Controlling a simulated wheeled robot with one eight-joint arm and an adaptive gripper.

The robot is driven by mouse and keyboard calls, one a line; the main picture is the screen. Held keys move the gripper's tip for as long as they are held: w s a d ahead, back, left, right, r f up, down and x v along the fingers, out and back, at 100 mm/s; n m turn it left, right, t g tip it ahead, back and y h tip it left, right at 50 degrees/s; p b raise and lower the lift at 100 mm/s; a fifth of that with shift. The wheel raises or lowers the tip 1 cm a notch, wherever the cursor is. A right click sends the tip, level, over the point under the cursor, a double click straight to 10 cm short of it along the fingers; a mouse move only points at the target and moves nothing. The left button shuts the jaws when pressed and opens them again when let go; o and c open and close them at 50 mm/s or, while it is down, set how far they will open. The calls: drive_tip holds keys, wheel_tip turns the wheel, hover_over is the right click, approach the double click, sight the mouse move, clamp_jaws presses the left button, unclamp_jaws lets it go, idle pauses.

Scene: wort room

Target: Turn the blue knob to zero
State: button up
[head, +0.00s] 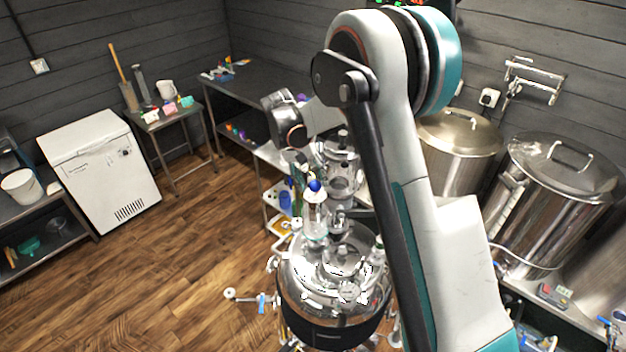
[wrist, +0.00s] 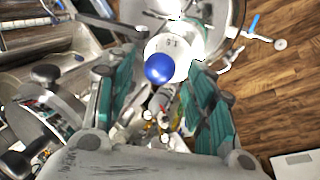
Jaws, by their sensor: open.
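The blue knob (head: 314,185) is a small round ball on top of a white fitting (head: 315,215) above the shiny steel vessel (head: 330,275) in the head view. In the wrist view the blue knob (wrist: 159,68) shows near the middle, over the round white fitting (wrist: 175,48). My gripper (wrist: 162,70) is open, with one green-padded finger on each side of the knob. I see no finger clearly touching the knob, and the depth between them is hard to judge. Any marking for zero is too small to read.
Glass and metal fittings crowd the vessel top. A side valve with a blue handle (head: 262,303) sticks out at the left. Large lidded steel pots (head: 565,190) stand at the right. A white chest (head: 100,165) stands at the left wall. The wooden floor at left is clear.

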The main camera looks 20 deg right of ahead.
drive_tip(key=shift+x, duration=0.9)
drive_tip(key=shift+c, duration=0.3)
drive_tip(key=c, duration=1)
drive_tip(key=shift+b, duration=0.3)
drive_tip(key=n+b, duration=0.2)
drive_tip(key=n+t+b, duration=0.1)
drive_tip(key=b, duration=0.1)
drive_tip(key=shift+s+f+n, duration=0.15)
drive_tip(key=shift+n, duration=0.25)
drive_tip(key=n+b, duration=0.1)
drive_tip(key=n, duration=0.1)
drive_tip(key=n+t+b, duration=0.1)
drive_tip(key=n+b, duration=0.1)
drive_tip(key=n, duration=0.1)
drive_tip(key=shift+s+d+t+b, duration=0.1)
drive_tip(key=shift+t+b, duration=0.2)
drive_tip(key=shift+r+n, duration=0.2)
drive_tip(key=shift+n, duration=0.1)
